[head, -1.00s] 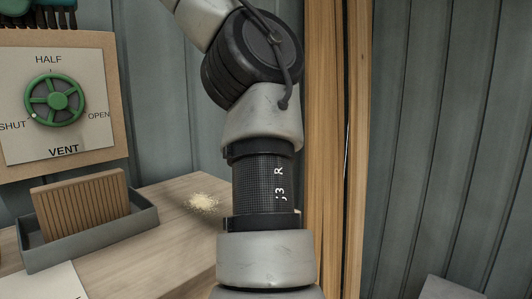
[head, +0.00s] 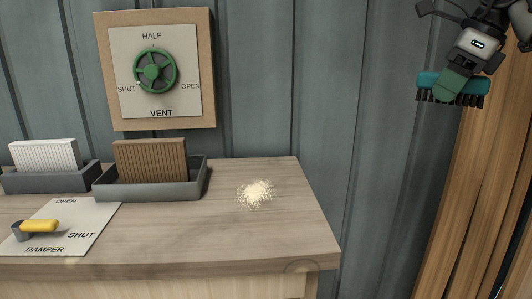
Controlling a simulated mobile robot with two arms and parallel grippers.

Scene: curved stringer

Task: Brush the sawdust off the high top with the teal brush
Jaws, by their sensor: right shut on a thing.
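A small pile of pale sawdust (head: 255,193) lies near the right end of the wooden high top (head: 200,235). The teal brush (head: 472,86) is at the upper right, its dark bristles pointing down. My right gripper (head: 462,72) is shut on the brush and holds it in the air, to the right of the high top and above its level. The brush is well apart from the sawdust. The gripper's fingers are partly hard to make out against the brush. My left gripper is not in view.
A grey tray with a brown ridged block (head: 150,162) and another with a white ridged block (head: 44,156) stand on the top's left. A yellow damper handle (head: 40,226) sits front left. A green vent wheel (head: 155,71) is on the wall. Wooden posts (head: 480,180) rise at right.

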